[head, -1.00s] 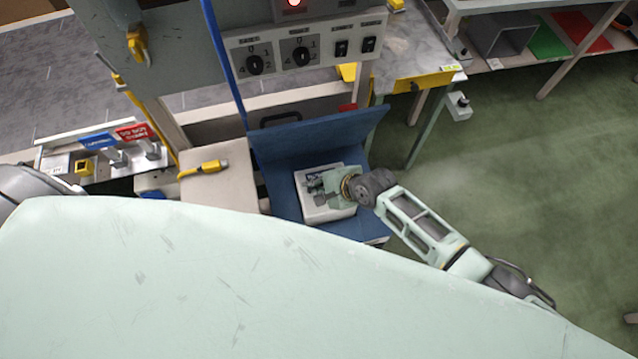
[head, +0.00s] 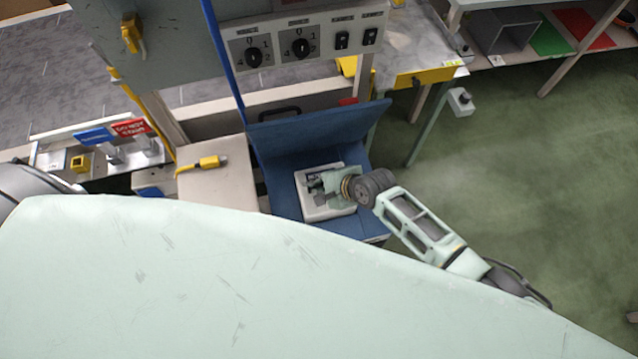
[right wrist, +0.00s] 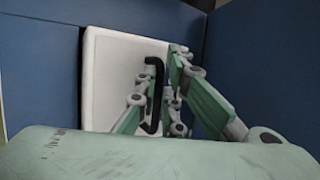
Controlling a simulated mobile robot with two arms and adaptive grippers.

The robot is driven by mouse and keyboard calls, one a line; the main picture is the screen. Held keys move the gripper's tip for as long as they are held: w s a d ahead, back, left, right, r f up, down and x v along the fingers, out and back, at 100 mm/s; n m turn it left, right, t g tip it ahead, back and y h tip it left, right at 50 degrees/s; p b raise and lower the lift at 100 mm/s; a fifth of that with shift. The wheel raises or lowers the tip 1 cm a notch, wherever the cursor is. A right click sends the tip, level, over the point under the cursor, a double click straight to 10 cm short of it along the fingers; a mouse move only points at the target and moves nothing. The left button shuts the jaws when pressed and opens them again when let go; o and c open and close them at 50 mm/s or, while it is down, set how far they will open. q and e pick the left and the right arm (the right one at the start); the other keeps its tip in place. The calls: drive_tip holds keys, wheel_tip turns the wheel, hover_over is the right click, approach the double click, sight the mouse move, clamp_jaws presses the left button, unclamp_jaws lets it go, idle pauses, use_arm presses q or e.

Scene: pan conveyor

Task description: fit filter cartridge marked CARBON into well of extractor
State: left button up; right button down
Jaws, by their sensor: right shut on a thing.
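A white block (head: 318,212) lies flat on a blue padded surface (head: 283,190); no CARBON marking is readable on it. In the right wrist view the white block (right wrist: 103,80) has a black bar handle (right wrist: 155,64). My right gripper (head: 316,184) is over the block, and its fingers are shut on this handle. The right wrist view shows the right gripper's fingers (right wrist: 162,97) on both sides of the handle. My left gripper is not in view. I cannot tell which part is the extractor's well.
A blue upright panel (head: 330,128) stands behind the block. A beige box (head: 215,180) with a yellow connector (head: 204,163) is to its left. A control panel (head: 305,45) with knobs and switches hangs above. Open green floor (head: 500,200) lies at right.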

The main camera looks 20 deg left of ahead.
drive_tip(key=shift+f+b, duration=3.7)
drive_tip(key=shift+f, duration=0.85)
drive_tip(key=c, duration=1.9)
unclamp_jaws()
drive_tip(key=shift+o, duration=0.5)
drive_tip(key=shift+d+f, duration=0.1)
drive_tip(key=shift+f, duration=0.05)
drive_tip(key=v, duration=1.1)
drive_tip(key=shift+s+d+r, duration=0.1)
drive_tip(key=shift+d+r, duration=0.05)
drive_tip(key=shift+r, duration=0.35)
